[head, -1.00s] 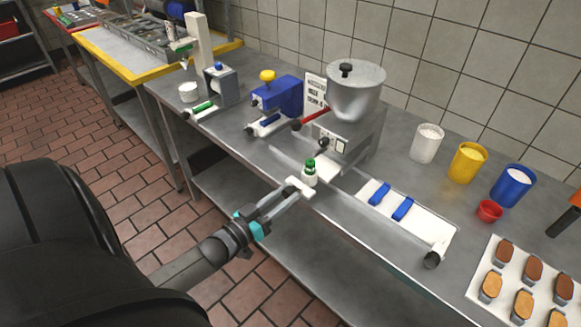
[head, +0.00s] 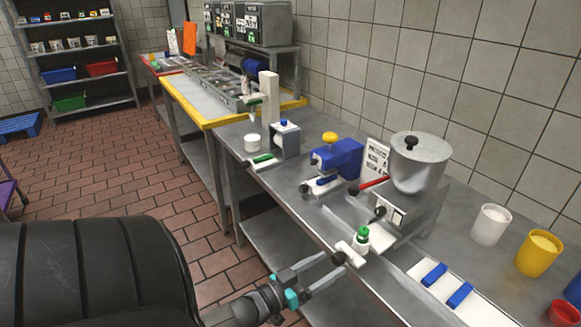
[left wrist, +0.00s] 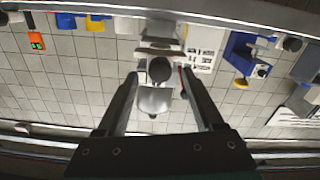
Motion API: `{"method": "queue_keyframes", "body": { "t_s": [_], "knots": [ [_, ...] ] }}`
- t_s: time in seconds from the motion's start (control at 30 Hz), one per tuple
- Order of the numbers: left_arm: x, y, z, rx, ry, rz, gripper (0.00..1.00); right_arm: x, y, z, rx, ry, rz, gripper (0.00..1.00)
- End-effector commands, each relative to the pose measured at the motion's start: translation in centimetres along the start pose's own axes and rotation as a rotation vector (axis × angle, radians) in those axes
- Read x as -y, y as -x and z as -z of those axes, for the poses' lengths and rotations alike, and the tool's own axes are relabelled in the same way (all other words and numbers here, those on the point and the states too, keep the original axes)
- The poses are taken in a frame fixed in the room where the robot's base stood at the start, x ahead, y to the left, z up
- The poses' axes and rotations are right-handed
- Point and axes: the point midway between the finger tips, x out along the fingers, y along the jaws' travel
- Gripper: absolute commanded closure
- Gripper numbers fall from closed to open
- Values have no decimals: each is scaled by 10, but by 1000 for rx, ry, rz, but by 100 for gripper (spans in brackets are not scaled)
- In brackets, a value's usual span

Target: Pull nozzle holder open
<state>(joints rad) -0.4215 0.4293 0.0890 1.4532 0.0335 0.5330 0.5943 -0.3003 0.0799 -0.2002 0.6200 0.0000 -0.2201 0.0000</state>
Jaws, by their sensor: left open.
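The nozzle holder is a white block (head: 352,250) with a round black knob (head: 338,258) at the front edge of the steel table, below the machine with the metal hopper (head: 419,162). A white nozzle with a green top (head: 362,238) stands at the holder. My left gripper (head: 333,262) is open, its two fingers pointing at the knob from the front. In the left wrist view the black knob (left wrist: 160,70) lies between the open fingers (left wrist: 159,84), with no finger clearly touching it. My right gripper is not in view.
A white tray with blue bars (head: 447,287) lies right of the holder. White (head: 491,226) and yellow (head: 538,255) containers stand behind it. A blue device (head: 338,160) is to the left. The floor in front of the table is open.

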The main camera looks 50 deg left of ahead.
Motion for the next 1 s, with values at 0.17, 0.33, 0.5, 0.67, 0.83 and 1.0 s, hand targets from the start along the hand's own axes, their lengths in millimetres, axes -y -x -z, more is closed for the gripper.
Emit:
{"method": "queue_keyframes", "body": {
  "t_s": [0.17, 0.33, 0.5, 0.67, 0.83, 1.0],
  "knots": [
    [0, 36, -1, 4, 2, 2, 31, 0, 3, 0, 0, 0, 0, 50],
    [0, 71, -1, 5, 2, 2, 31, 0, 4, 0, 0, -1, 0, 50],
    [0, 102, -1, 3, 2, 2, 31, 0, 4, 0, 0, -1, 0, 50],
    [0, 122, -1, 2, 2, 2, 31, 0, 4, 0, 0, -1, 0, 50],
    [0, 130, 0, 0, 2, 1, 31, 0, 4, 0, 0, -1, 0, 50],
    [0, 131, 0, 0, 2, 1, 31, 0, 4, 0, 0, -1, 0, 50]
  ]
}}
